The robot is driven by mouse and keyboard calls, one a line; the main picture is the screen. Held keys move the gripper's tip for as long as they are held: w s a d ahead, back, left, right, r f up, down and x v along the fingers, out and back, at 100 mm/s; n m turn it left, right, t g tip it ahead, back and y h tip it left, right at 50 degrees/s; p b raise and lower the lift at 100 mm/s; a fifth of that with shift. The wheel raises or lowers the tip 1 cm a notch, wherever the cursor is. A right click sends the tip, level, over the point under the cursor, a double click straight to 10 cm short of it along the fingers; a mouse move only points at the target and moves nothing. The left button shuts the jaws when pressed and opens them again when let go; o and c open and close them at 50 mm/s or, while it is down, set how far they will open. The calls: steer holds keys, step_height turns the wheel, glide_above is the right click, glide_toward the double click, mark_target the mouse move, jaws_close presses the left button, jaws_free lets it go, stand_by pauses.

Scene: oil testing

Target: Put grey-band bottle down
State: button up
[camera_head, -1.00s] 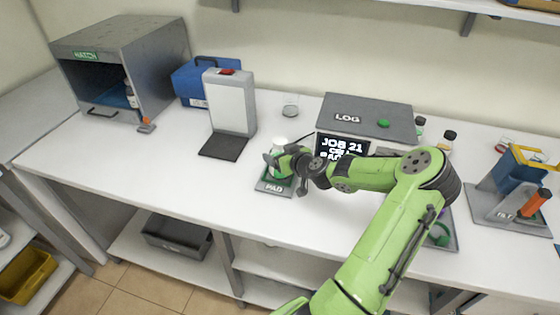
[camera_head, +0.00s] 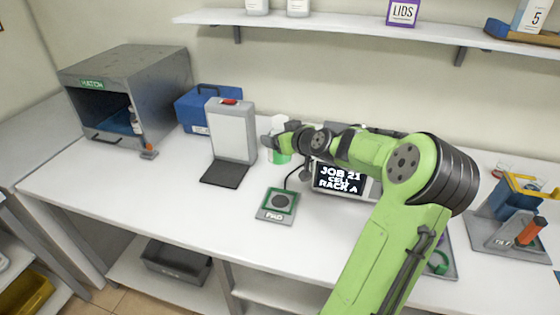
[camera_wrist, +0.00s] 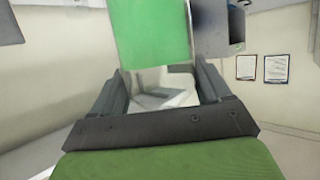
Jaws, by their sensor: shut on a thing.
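My gripper (camera_head: 272,143) is shut on a bottle with a pale top and a green lower part (camera_head: 281,157). It holds the bottle upright above the back of the bench, right of the white panel stand. In the wrist view the bottle's green part (camera_wrist: 152,35) shows between the fingers (camera_wrist: 160,85). I cannot make out a grey band on it. The pad (camera_head: 277,204), a grey plate with a green square and dark disc, lies empty on the bench in front of the gripper.
The white panel stand (camera_head: 232,132) with a dark base is close on the left. A blue case (camera_head: 205,108) and the grey hatch box (camera_head: 125,95) stand farther left. The job screen (camera_head: 338,180) is close on the right. The bench front (camera_head: 190,220) left of the pad is clear.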

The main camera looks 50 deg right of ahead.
mark_target(280, 118)
step_height(280, 118, up, 11)
steer(key=shift+f+p, duration=0.15)
steer(key=shift+p, duration=0.45)
